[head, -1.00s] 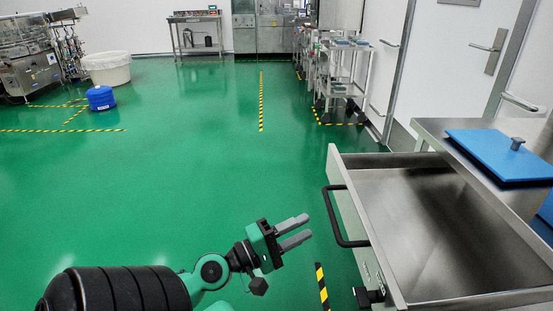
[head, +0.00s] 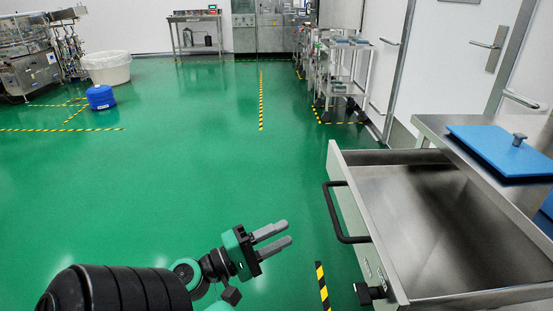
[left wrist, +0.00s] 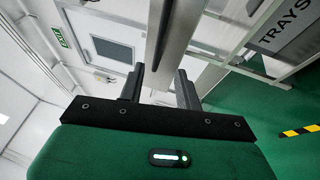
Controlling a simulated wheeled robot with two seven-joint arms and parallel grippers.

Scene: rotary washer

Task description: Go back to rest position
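My left gripper (head: 286,233) is in the lower middle of the head view, above the green floor. Its two grey fingers are apart with nothing between them, and they point right towards the drawer. It is clear of the black drawer handle (head: 334,212). In the left wrist view the two dark fingers (left wrist: 158,88) also stand apart, with a steel edge beyond them. The steel drawer (head: 430,225) at the right is pulled out and its visible inside is empty. My right gripper is not in either view.
A blue lid (head: 507,150) with a grey knob lies on the steel top right of the drawer. A black knob (head: 370,293) sits on the drawer front's lower corner. A wheeled trolley (head: 345,80) stands by the doors. The green floor (head: 180,170) left of the drawer is open.

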